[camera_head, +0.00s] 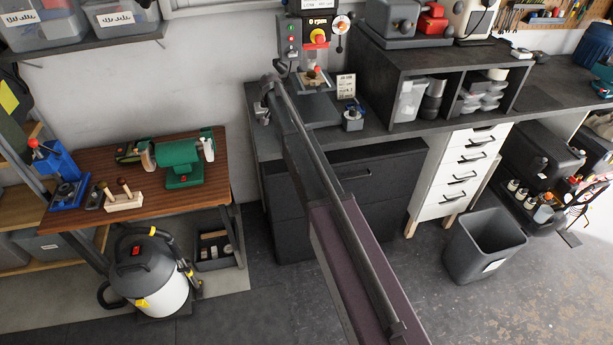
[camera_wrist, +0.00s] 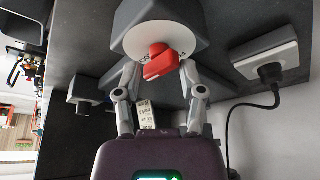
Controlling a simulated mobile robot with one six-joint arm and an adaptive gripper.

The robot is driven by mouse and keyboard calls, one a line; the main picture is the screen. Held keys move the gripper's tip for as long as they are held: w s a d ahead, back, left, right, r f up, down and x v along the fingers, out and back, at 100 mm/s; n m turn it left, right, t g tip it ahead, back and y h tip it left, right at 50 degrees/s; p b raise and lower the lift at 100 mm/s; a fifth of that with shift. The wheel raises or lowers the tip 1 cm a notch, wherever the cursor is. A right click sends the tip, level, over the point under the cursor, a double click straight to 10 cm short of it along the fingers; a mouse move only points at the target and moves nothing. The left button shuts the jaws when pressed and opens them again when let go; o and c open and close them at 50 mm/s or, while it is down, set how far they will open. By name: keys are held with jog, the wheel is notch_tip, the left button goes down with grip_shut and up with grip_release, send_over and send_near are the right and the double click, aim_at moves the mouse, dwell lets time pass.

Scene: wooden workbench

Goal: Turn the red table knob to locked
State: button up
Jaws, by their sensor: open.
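The red knob (camera_wrist: 158,64) shows in the wrist view, on a white plate with dark lettering on the underside of a grey machine part (camera_wrist: 155,18). The lettering is too small and covered to read, so I cannot tell the knob's setting. My gripper (camera_wrist: 159,72) is open, one finger on each side of the knob. I see no clear contact.
In the wrist view, a grey box (camera_wrist: 264,58) with a plug and hanging cable (camera_wrist: 232,112) is at right. A printed card (camera_wrist: 146,114) is beyond the fingers. In the head view, a small blue-and-grey device (camera_head: 353,116) stands right of the machine on the dark bench (camera_head: 385,128).

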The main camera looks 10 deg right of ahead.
jog(key=n, duration=0.2)
jog(key=n+t+y, duration=0.1)
jog(key=n, duration=0.1)
jog(key=shift+s+d+n, duration=0.1)
jog(key=shift+d+n, duration=0.05)
jog(key=shift+n, duration=0.15)
jog(key=shift+d+n+t+y, duration=0.15)
jog(key=shift+n+y, duration=0.4)
jog(key=shift+n, duration=0.55)
jog(key=shift+a+n+t+y, duration=0.15)
jog(key=shift+n+y, duration=0.4)
jog(key=shift+n, duration=0.55)
jog(key=p+v, duration=1.3)
jog(key=v, duration=0.1)
jog(key=s+f+g+b, duration=0.1)
jog(key=s+f+b, duration=0.2)
jog(key=s, duration=0.6)
jog(key=s+f+g+b, duration=0.1)
jog(key=s+f+b, duration=0.3)
jog(key=s, duration=0.5)
jog(key=s+f+g+b, duration=0.1)
jog(key=s+f+b, duration=0.2)
jog(key=s, duration=0.7)
jog(key=shift+f, duration=0.85)
jog(key=shift+s, duration=0.1)
